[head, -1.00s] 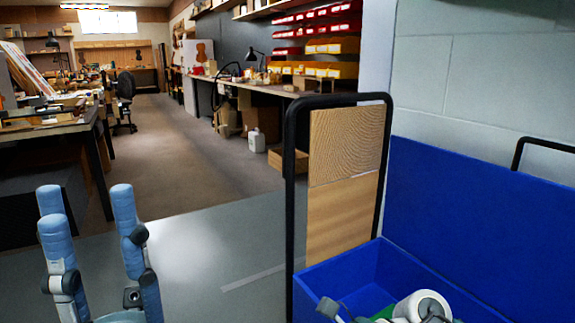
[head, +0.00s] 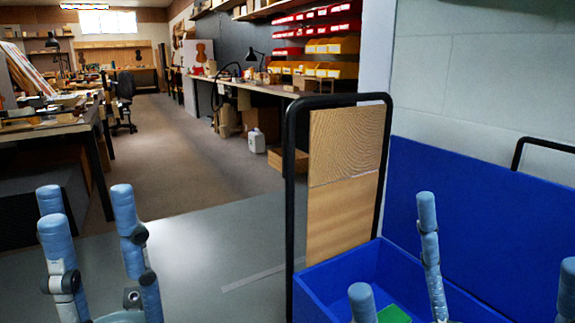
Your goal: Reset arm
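My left gripper (head: 86,208) stands upright at the lower left with its blue-grey fingers spread. Nothing is between them. My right gripper (head: 450,262) is at the lower right, its fingers pointing up and spread wide apart, in front of the blue bin (head: 345,267). No object shows between its fingers. The lower parts of both grippers are cut off by the bottom edge of the picture.
A green thing (head: 393,314) shows low in the blue bin, partly hidden. A black-framed cart with wooden panels (head: 343,215) stands beside the bin. A grey surface (head: 215,255) is clear between the grippers. Workbenches and open floor (head: 190,165) lie beyond.

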